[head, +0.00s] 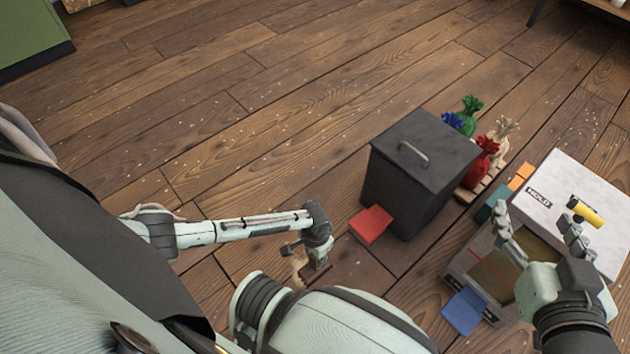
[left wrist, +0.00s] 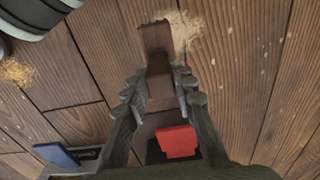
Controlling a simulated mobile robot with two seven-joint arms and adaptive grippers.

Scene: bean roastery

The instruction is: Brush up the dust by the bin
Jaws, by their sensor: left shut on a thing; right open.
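The dark grey lidded bin (head: 408,175) stands right of centre in the head view, with a red pedal (head: 371,224) at its foot. The pedal also shows in the left wrist view (left wrist: 178,142). My left gripper (head: 318,262) is low by the floor, left of the pedal, shut on a brown brush (left wrist: 160,85). Pale tan dust (left wrist: 184,30) lies on the planks at the brush's far end; it also shows beside the gripper in the head view (head: 299,262). My right gripper (head: 540,238) is open over a box with a blue pedal (head: 464,311).
A white lid marked HOLD (head: 575,195) is at the right, with a yellow cylinder (head: 586,213) at it. Several coloured sacks (head: 482,160) stand behind the bin. Another tan patch (left wrist: 18,72) lies left in the left wrist view. The floor behind is clear, with pale flecks.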

